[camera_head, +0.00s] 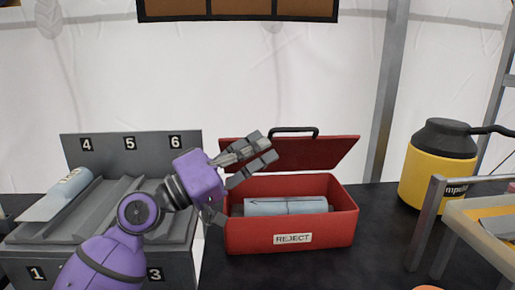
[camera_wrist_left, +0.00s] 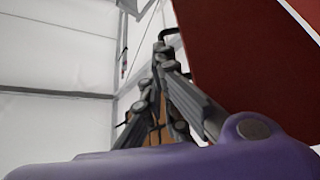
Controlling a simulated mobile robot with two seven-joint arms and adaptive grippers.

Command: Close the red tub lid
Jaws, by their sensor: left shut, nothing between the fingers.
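The red tub (camera_head: 340,225) stands on the dark table with a "REJECT" label on its front. Its red lid (camera_head: 320,153) is open, tilted up and back at the rear, with a black handle (camera_head: 294,131) on top. A pale blue cylinder lies inside the tub. My left gripper (camera_head: 268,148) is shut and empty, in front of the left part of the lid. In the left wrist view, the gripper fingers (camera_wrist_left: 162,70) are together and the lid's red surface (camera_wrist_left: 235,60) is close on the right. Whether they touch is unclear. My right gripper is not in view.
A grey rack (camera_head: 130,150) with numbered slots stands left of the tub, holding a pale blue cylinder (camera_head: 62,193). A yellow and black container (camera_head: 438,165) stands at the right, behind a metal-framed stand (camera_head: 430,225). Dark table surface (camera_head: 385,215) is clear right of the tub.

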